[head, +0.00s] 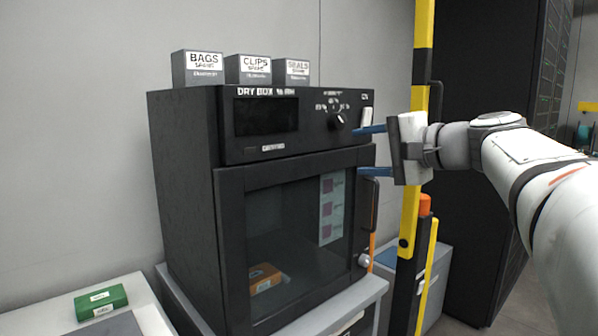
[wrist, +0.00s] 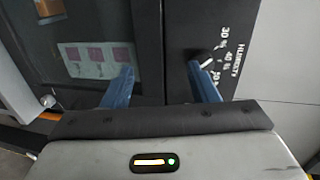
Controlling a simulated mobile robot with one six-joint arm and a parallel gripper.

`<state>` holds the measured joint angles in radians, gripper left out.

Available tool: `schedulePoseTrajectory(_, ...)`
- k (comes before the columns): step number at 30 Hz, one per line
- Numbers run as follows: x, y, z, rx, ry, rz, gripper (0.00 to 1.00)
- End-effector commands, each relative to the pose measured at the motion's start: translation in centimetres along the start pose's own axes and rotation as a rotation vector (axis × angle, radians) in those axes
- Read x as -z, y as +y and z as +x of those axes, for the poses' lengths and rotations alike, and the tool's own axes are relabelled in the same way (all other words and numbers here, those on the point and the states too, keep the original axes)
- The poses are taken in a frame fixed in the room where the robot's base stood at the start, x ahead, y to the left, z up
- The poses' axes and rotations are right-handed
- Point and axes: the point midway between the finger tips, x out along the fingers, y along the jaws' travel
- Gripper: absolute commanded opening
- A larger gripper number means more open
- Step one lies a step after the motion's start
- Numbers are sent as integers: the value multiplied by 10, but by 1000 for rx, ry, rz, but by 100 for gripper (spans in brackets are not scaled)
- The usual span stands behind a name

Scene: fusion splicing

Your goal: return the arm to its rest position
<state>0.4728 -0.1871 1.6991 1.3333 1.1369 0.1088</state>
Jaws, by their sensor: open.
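My gripper (head: 374,150) is open and empty, with its two blue fingers spread one above the other in the head view. It is in front of the right side of the black dry box (head: 190,170), near its knob (head: 337,120) and door handle (head: 370,205). In the wrist view my gripper (wrist: 162,88) has one finger over the door side and one by the knob (wrist: 209,58). I cannot tell whether the fingertips touch the box. My white arm reaches in from the right.
Three grey boxes labelled bags (head: 199,68), clips (head: 248,70) and seals (head: 292,73) stand on the dry box. An orange item (head: 264,278) lies behind its closed glass door. A yellow-black post (head: 423,60) stands close by my gripper. A green box (head: 101,301) lies at lower left.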

Motion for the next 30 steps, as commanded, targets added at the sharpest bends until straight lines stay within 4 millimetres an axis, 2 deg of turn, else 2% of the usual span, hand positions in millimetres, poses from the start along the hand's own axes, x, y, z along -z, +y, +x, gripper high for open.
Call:
schedulePoseTrajectory(2, -26, 18, 7, -153, -34, -41, 54)
schedulePoseTrajectory(5, -59, 63, 7, -365, -87, -126, 54)
schedulePoseTrajectory(7, -82, 94, 0, -508, -131, -202, 54)
schedulePoseTrajectory(12, -128, 160, -38, -824, -267, -443, 54)
schedulePoseTrajectory(15, -146, 189, -66, -967, -350, -596, 54)
schedulePoseTrajectory(18, -155, 208, -88, -1066, -418, -724, 54)
schedulePoseTrajectory(21, -160, 221, -102, -1124, -463, -814, 54)
schedulePoseTrajectory(30, -161, 231, -110, -1156, -487, -866, 54)
